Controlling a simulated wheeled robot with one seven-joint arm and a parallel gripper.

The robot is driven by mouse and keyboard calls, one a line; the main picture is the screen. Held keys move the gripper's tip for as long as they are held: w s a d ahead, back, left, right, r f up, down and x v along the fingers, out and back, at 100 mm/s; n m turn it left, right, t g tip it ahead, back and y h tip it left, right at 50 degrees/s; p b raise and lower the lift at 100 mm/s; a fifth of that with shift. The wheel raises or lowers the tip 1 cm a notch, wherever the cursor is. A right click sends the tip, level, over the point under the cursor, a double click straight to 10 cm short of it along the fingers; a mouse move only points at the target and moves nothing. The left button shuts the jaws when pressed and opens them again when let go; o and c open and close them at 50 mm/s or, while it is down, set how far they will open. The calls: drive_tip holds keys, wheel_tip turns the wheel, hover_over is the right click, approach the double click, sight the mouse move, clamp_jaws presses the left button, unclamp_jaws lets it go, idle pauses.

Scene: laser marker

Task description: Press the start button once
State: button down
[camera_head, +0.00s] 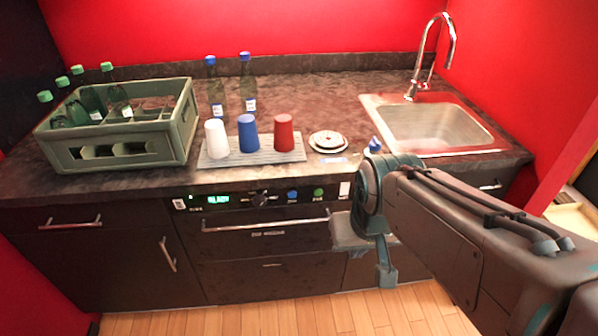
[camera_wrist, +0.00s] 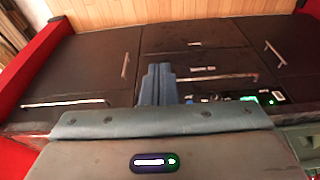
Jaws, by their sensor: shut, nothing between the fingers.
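A dark control panel (camera_head: 228,201) is set in the cabinet front below the counter. It carries a lit green display (camera_head: 218,199), a dark knob (camera_head: 259,198), a blue button (camera_head: 292,196) and a green button (camera_head: 318,193). The labels are too small to read, so I cannot tell which is the start button. My gripper (camera_wrist: 158,70) is shut and empty in the wrist view, its fingers in front of the cabinet fronts and left of the lit panel (camera_wrist: 268,97). In the head view my arm comes in from the right, with its wrist right of the buttons.
Above the panel, a grey mat (camera_head: 215,161) holds white, blue and red cups. A green crate (camera_head: 125,151) with bottles stands at the left, and the sink (camera_head: 430,125) is at the right. Drawer handles (camera_head: 265,224) jut out below the panel. The wooden floor in front is clear.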

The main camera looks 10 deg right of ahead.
sight(318, 193)
drive_tip(key=shift+d, duration=0.1)
drive_tip(key=w+d+f+m+t+b, duration=0.2)
drive_tip(key=w+f+m+t+b, duration=0.15)
drive_tip(key=w+f, duration=0.45)
drive_tip(key=w+d+f+m+t+b, duration=0.25)
drive_tip(key=w+f+m, duration=0.3)
drive_tip(key=w, duration=0.55)
drive_tip(key=w+a+f+m+y+b, duration=0.1)
drive_tip(key=w+a+f+y, duration=0.1)
drive_tip(key=a+f+y, duration=0.1)
wheel_tip(318, 193, down, 3)
drive_tip(key=shift+w+a+r+m+y, duration=0.2)
drive_tip(key=shift+a+m+y, duration=0.2)
drive_tip(key=shift+a, duration=0.2)
drive_tip(key=shift+w, duration=0.1)
drive_tip(key=shift+w, duration=4.35)
